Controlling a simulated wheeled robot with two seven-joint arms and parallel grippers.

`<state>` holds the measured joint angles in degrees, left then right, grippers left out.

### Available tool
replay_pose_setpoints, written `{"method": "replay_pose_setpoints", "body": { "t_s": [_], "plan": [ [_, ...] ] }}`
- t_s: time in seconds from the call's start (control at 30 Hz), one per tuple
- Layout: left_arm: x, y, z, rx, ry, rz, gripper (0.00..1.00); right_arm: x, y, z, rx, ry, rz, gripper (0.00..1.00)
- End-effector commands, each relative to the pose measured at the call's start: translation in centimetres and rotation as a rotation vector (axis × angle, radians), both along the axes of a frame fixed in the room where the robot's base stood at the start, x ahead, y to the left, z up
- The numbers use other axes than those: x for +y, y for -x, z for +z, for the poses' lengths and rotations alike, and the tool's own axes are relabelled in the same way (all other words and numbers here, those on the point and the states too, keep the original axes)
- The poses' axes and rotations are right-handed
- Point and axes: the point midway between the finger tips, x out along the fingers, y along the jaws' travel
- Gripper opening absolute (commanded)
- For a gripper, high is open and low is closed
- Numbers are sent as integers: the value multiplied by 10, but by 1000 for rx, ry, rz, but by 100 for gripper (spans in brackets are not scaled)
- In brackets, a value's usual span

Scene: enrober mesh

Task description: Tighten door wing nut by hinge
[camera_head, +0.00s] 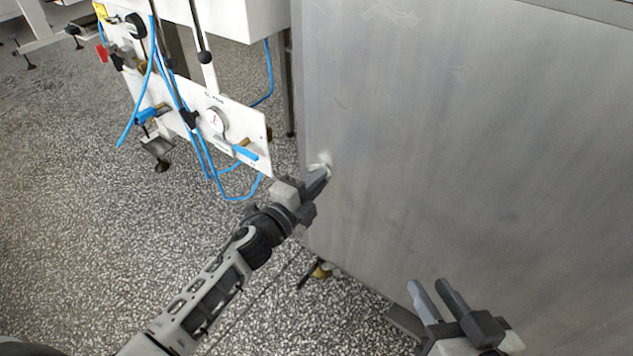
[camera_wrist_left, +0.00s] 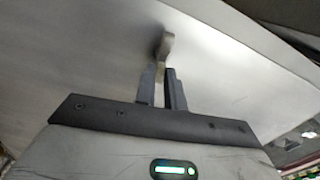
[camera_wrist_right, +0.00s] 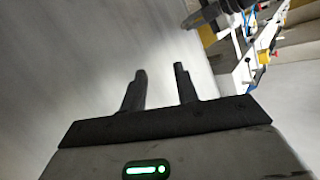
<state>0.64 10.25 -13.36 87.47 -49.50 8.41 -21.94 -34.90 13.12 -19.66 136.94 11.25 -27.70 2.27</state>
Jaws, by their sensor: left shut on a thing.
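The wing nut (camera_head: 324,158) is a small light metal piece on the left edge area of the large grey metal door (camera_head: 450,150). My left gripper (camera_head: 318,178) is at the wing nut with its fingers shut on it. In the left wrist view the wing nut (camera_wrist_left: 167,46) sticks up from between the fingertips (camera_wrist_left: 162,78) against the metal panel; its lower part is hidden by the fingers. My right gripper (camera_head: 438,298) is open and empty in front of the lower part of the door. The right wrist view shows its two fingers (camera_wrist_right: 160,85) apart with nothing between them.
A white panel (camera_head: 215,120) with a gauge, valves and blue hoses (camera_head: 225,195) stands left of the door, close to my left gripper. A brass-coloured fitting (camera_head: 321,271) sits low by the door's bottom edge.

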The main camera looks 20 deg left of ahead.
Motion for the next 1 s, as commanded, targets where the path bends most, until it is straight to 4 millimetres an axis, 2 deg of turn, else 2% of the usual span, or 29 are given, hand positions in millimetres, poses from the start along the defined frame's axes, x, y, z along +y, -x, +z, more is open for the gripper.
{"method": "replay_pose_setpoints", "body": {
  "t_s": [0.3, 0.47, 0.87, 0.9, 0.97, 1.0],
  "plan": [
    [0, 1, -4, -45, -133, -1, 0, 2, -3, 4, -14, -27, 2, 31],
    [0, 1, -4, -53, -156, -1, 0, 2, -5, 10, -27, -33, 2, 31],
    [0, 1, -4, -55, -162, -1, 0, 2, -5, 8, -23, -36, 1, 31],
    [0, 1, -4, -55, -162, -1, 14, 2, -5, 7, -22, -35, 1, 31],
    [0, 1, -4, -55, -162, 0, 30, 2, -5, 6, -19, -35, 0, 31],
    [0, 1, -4, -54, -161, -1, 33, 2, -5, 6, -17, -34, 1, 31]
  ]
}}
